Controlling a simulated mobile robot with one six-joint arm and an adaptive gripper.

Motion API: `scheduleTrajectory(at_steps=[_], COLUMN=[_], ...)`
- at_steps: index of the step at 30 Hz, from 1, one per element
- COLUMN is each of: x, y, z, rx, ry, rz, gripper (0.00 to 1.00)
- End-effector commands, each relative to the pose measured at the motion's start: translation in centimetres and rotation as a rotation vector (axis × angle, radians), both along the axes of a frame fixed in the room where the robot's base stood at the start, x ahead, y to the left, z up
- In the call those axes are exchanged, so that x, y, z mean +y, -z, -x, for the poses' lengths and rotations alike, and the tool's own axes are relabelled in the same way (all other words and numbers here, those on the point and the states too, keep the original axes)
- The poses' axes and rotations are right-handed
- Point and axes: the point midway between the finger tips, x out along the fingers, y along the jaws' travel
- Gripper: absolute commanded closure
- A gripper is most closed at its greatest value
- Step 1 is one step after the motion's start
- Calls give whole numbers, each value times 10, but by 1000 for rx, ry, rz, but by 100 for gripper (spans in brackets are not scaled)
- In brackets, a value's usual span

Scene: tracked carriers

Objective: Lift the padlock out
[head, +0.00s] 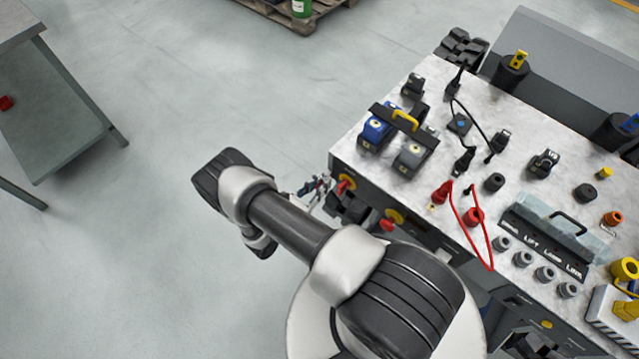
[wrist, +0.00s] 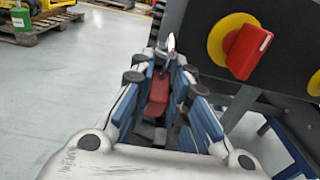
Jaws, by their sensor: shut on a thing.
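The padlock (wrist: 158,92) shows in the wrist view with a red body and a silver shackle pointing up, away from me. My gripper (wrist: 164,80) is shut on the red body, with a finger on each side. The same switch is large at the upper right of the wrist view (wrist: 246,50). I cannot tell whether the shackle touches the carrier behind it.
The carrier's speckled top (head: 345,148) holds blue and grey blocks, black plugs, a red cable (head: 472,232) and a lidded labelled box (head: 550,228). Open floor (head: 200,100) lies left, up to a grey table (head: 60,110).

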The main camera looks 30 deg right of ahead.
Motion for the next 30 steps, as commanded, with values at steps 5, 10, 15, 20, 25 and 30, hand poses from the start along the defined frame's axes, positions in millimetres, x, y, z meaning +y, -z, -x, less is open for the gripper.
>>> scheduleTrajectory(at_steps=[5, 10, 15, 20, 25, 30], x=[4, 14, 24, 32, 39, 43], y=[-18, -18, -18, -18, -16, -15], z=[-1, 1, 4, 7, 10, 12], rx=[-24, -24, -25, -26, -23, -21], ry=[8, 3, -2, -4, -3, -2], rz=[44, 43, 43, 42, 40, 40], gripper=[100, 100, 100, 100, 100, 100])
